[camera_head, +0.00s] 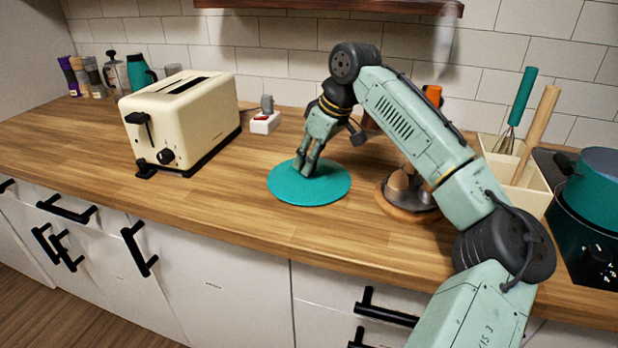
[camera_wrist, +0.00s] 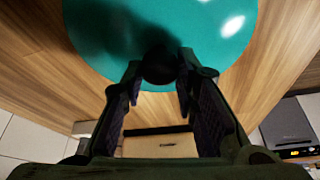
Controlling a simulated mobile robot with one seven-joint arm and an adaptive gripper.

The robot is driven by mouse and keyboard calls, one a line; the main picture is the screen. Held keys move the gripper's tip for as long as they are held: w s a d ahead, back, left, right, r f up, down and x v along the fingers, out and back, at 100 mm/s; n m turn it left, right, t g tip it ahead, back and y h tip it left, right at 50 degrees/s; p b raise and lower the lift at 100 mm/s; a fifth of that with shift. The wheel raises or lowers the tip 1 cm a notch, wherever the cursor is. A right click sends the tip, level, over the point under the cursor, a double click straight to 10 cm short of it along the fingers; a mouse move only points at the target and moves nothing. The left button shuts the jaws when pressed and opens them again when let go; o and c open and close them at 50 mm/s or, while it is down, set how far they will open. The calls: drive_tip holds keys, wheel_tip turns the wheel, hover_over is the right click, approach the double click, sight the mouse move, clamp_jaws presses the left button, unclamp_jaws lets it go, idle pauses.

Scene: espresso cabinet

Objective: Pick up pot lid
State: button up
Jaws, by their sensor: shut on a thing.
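The pot lid (camera_head: 309,190) is a round teal disc low over the wooden counter, left of my arm in the head view. My gripper (camera_head: 306,168) points down at the lid's middle and is shut on the knob. In the wrist view my gripper's fingertips (camera_wrist: 160,78) stand on either side of the knob. Whether the lid touches the counter is hard to tell.
A cream toaster (camera_head: 183,118) stands to the left. A bowl with eggs (camera_head: 408,190) on a round board is right of the lid, partly behind my arm. A utensil holder (camera_head: 520,180) and a teal pot (camera_head: 597,180) stand at the right. The counter's left front is clear.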

clamp_jaws()
drive_tip(key=shift+r, duration=0.1)
idle(0.5)
